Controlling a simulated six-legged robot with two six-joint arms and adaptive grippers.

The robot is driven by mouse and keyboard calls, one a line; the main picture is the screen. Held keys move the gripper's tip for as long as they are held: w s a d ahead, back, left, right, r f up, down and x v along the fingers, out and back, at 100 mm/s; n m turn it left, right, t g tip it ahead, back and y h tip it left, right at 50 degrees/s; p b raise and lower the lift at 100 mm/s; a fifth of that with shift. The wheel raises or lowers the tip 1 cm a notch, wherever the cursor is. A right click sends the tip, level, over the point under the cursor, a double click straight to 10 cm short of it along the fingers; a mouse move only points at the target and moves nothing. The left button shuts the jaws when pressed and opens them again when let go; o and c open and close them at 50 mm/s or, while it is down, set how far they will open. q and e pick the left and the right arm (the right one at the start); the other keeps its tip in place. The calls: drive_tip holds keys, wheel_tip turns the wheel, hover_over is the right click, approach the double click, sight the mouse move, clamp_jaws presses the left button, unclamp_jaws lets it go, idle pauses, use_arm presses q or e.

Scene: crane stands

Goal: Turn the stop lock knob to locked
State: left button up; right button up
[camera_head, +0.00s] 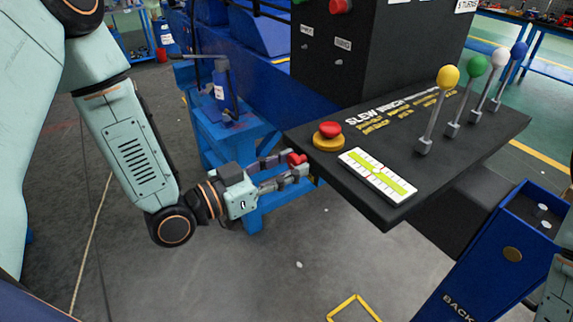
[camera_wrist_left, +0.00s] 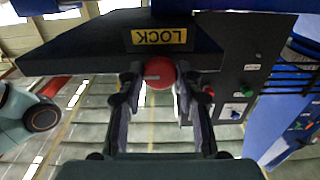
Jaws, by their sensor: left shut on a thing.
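The stop lock knob is a small red round knob (camera_head: 297,159) on the left edge face of the black console. It also shows in the left wrist view (camera_wrist_left: 159,73), right by a yellow LOCK label (camera_wrist_left: 159,37). My left gripper (camera_head: 290,167) reaches it from the left, with one finger on each side. In the left wrist view my left gripper (camera_wrist_left: 159,84) is shut on the knob. A pale mark shows on the knob's face, too small to read. My right gripper is not in view.
The black console (camera_head: 410,210) carries a red mushroom button (camera_head: 330,129) on a yellow base, a level gauge (camera_head: 377,174) and several levers, including a yellow-topped one (camera_head: 447,78). A blue stand (camera_head: 240,135) is behind my gripper.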

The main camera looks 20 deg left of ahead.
use_arm(q)
drive_tip(key=shift+m, duration=0.3)
drive_tip(key=m, duration=0.3)
drive_tip(key=shift+m+b, duration=0.4)
drive_tip(key=m, duration=0.4)
drive_tip(key=shift+m+b, duration=0.3)
drive_tip(key=shift+b, duration=0.1)
drive_tip(key=m+b, duration=0.1)
drive_tip(key=m, duration=0.3)
drive_tip(key=shift+m+b, duration=0.4)
drive_tip(key=shift+m, duration=2)
drive_tip(key=o, duration=1.2)
drive_tip(key=shift+c, duration=0.2)
